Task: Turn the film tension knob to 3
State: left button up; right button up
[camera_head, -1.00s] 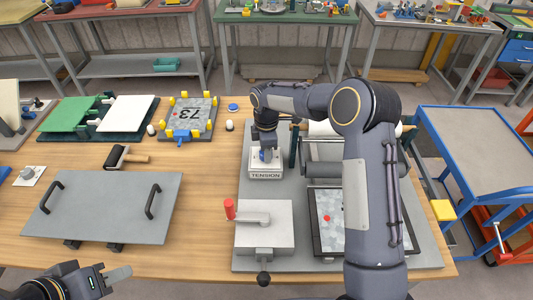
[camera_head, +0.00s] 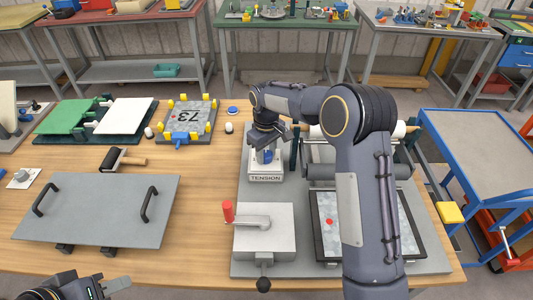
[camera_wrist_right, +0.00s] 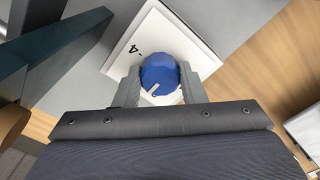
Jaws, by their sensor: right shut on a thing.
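The blue film tension knob (camera_wrist_right: 160,74) sits on a white dial plate (camera_wrist_right: 122,68) in the right wrist view. A digit 4 with a tick shows on the plate, upper left of the knob. A light pointer mark is on the knob's near edge; other digits are hidden. The plate tops a white block labelled TENSION (camera_head: 265,177) in the head view. My right gripper (camera_wrist_right: 160,82) is shut on the knob, one finger on each side. My left gripper (camera_head: 112,287) is at the bottom left, partly cut off, away from the knob; its jaw opening is unclear.
A grey plate with two handles (camera_head: 97,209) lies on the left of the table.

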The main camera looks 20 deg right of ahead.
aim_at(266, 154)
jog(key=m, duration=0.5)
jog(key=shift+m, duration=0.4)
jog(key=shift+r, duration=0.1)
jog(key=o, duration=1)
notch_tip(266, 154, up, 8)
jog(key=shift+f+b, duration=0.15)
jog(key=shift+b, duration=0.55)
